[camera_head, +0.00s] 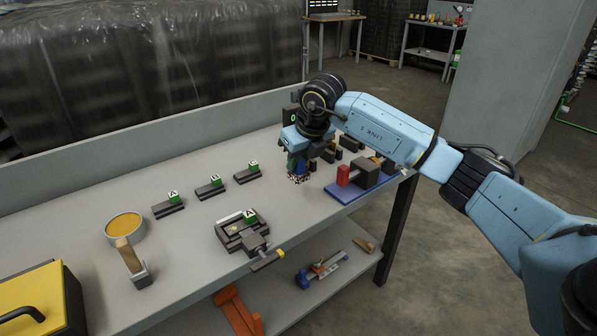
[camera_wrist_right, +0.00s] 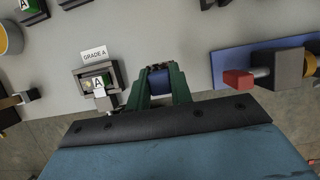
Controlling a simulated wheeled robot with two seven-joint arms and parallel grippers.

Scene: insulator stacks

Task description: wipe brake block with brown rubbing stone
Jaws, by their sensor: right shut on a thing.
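My right gripper (camera_head: 298,172) is low over the table's right part, left of the blue mat. In the wrist view its green fingers (camera_wrist_right: 160,88) are shut on a dark blue thing (camera_wrist_right: 159,80); speckled patches show at its lower end in the head view, and I cannot tell what it is. A dark fixture (camera_head: 229,235) with a green block marked A (camera_head: 249,216) stands to its left, by a GRADE A card (camera_wrist_right: 95,53). I cannot single out the brake block or the brown rubbing stone; small brown and dark pieces (camera_head: 329,154) are partly hidden behind my gripper. My left gripper is not in view.
Several dark bars (camera_head: 168,209) with lettered green cubes stand at the back left. A round yellow-topped tin (camera_head: 124,227), a wooden-handled tool (camera_head: 133,262) and a yellow case (camera_head: 35,298) are further left.

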